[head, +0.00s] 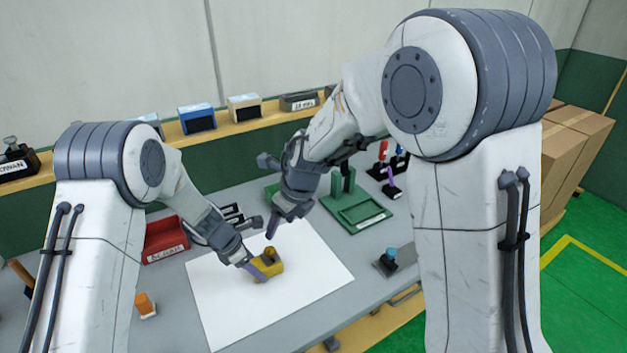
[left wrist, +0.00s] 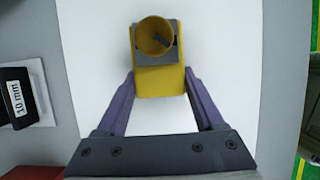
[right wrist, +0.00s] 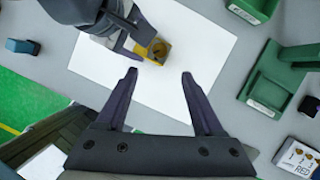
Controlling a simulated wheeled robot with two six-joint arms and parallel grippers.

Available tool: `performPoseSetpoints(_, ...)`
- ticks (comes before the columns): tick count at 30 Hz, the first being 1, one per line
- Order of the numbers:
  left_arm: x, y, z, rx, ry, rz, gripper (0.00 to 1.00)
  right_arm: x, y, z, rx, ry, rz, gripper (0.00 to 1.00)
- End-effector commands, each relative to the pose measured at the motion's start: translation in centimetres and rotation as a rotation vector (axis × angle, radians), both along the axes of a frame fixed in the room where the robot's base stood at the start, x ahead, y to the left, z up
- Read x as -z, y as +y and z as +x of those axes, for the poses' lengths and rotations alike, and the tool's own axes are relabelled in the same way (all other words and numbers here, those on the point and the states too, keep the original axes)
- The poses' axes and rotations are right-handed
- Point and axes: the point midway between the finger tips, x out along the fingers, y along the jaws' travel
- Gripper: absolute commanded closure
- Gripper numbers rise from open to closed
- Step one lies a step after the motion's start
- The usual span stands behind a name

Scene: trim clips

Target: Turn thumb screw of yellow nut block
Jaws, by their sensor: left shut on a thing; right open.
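The yellow nut block (head: 277,268) lies on the white sheet (head: 225,305). My left gripper (left wrist: 161,77) is shut on the block, with one purple finger against each side. A round, hollow yellow top (left wrist: 155,36), seemingly the thumb screw, stands on the block's grey plate (left wrist: 140,60) with a dark bar inside it. In the right wrist view the block (right wrist: 159,52) is beyond my right gripper (right wrist: 158,74). That gripper is open and empty, above the sheet and apart from the block.
A red bin (head: 163,240) stands left of the sheet and a green tray (head: 362,212) behind it to the right. An orange knobbed piece (head: 145,304) is at the front left, a blue-knobbed piece (head: 390,258) at the right. The sheet's front is clear.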

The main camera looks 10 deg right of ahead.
Motion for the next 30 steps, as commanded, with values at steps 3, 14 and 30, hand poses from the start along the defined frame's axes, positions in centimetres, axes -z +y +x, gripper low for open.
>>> performPoseSetpoints(3, 0.0, 0.0, 0.0, 0.0, -0.001, 0.0, 0.99, 0.9, -0.2, 1.9, 0.016, -0.045, -0.008, 0.31)
performPoseSetpoints(14, 0.0, 0.0, 0.0, 0.0, 0.0, 0.0, 0.99, 0.0, -0.1, 7.0, 0.274, -0.175, 0.135, 0.31)
performPoseSetpoints(30, 0.0, 0.0, 0.0, 0.0, -0.001, 0.0, 0.99, -2.9, -3.2, 11.3, 0.807, -0.255, 0.37, 0.31)
